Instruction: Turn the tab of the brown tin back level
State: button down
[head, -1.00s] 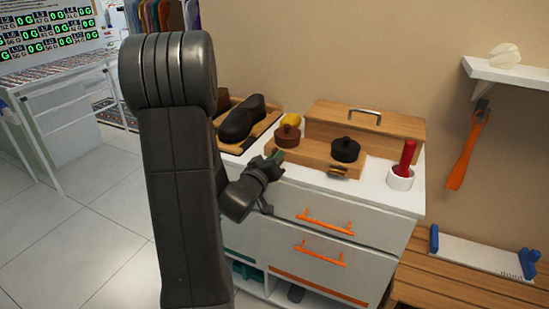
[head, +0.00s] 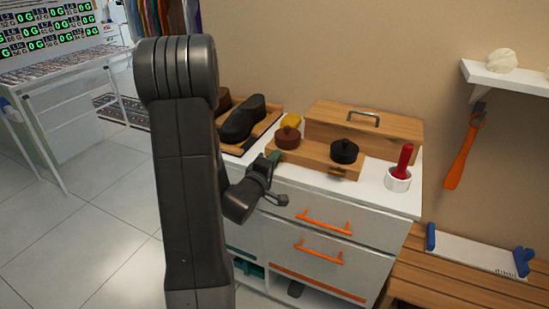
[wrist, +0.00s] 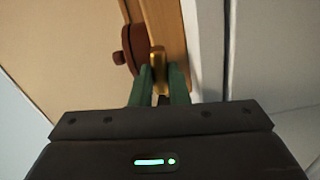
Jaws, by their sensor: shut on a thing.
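The brown tin (head: 288,138) stands upright on the left of a wooden tray (head: 322,165), its round lid topped by a small knob. My gripper (head: 273,157) is at the tin's front side. In the wrist view its green fingers (wrist: 160,76) are shut on the tab, one on each side. The fingers hide the tab's near end, and I cannot tell its exact tilt.
A black tin (head: 344,151) stands to the right on the same tray. A wooden box with a handle (head: 363,130) is behind. A red-handled tool in a white cup (head: 398,178) stands right.

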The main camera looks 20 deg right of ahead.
jog(key=shift+n, duration=0.7)
jog(key=shift+f+n, duration=0.1)
jog(key=shift+n, duration=0.2)
jog(key=c, duration=1.4)
grip_release()
jog(key=shift+s+a, duration=0.1)
jog(key=v, duration=1.3)
jog(key=shift+s+a, duration=0.2)
jog(key=shift+s, duration=0.05)
